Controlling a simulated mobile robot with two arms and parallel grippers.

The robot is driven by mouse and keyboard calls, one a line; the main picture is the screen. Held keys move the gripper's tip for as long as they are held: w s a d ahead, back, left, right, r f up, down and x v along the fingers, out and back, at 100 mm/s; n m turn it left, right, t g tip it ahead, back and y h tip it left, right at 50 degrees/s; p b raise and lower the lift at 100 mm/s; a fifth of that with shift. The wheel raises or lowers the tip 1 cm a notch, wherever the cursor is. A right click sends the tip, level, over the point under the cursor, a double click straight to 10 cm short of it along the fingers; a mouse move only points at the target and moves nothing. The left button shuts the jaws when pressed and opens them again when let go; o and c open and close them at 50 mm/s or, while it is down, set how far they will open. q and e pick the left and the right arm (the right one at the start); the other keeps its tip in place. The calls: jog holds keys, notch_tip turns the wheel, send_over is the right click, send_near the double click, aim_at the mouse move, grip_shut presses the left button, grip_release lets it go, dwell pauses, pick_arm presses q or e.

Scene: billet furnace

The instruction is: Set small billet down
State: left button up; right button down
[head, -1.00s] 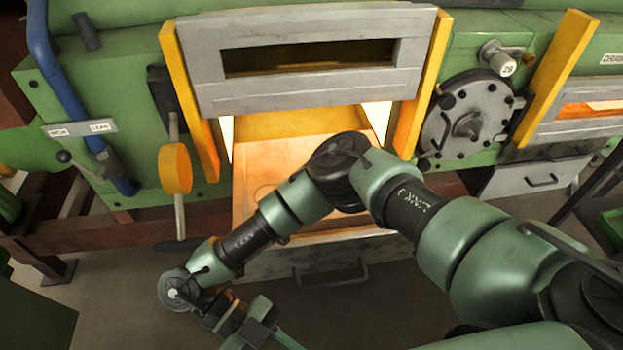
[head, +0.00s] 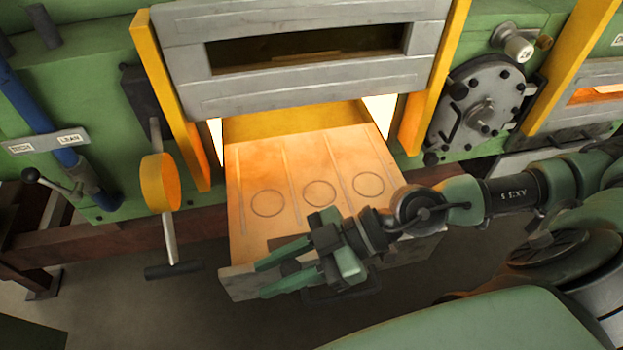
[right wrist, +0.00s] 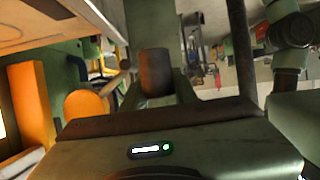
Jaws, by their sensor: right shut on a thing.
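The small billet (right wrist: 155,72) is a dark brown cylinder, held between the two fingers of my right gripper in the right wrist view. In the head view it shows as a small dark end (head: 290,268) between the fingers. My right gripper (head: 273,275) is shut on it and points left, over the front edge of the hearth plate (head: 303,160). The plate glows orange and has three ring marks: left (head: 267,203), middle (head: 319,193) and right (head: 368,185). No billet stands on the rings. My left gripper is out of view.
The grey furnace door (head: 300,80) is raised above the plate, between yellow posts (head: 172,95) (head: 432,85). A yellow disc on a lever (head: 160,183) hangs at the left. A round grey hatch (head: 480,112) is at the right. Floor below the plate is clear.

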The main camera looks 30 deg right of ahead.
jog(key=w+d+t, duration=0.1)
jog(key=w, duration=0.3)
send_over(268, 203)
notch_tip(268, 203, down, 2)
jog(key=shift+a+m, duration=0.15)
jog(key=shift+m, duration=0.15)
jog(key=shift+s+f+p, duration=0.1)
jog(key=shift+f+p, duration=0.2)
jog(key=shift+f, duration=0.3)
jog(key=f, duration=0.3)
jog(key=shift+w+f+p, duration=0.2)
jog(key=shift+f+p, duration=0.05)
jog(key=shift+p, duration=0.05)
jog(key=shift+f, duration=0.1)
jog(key=c, duration=1.1)
grip_release()
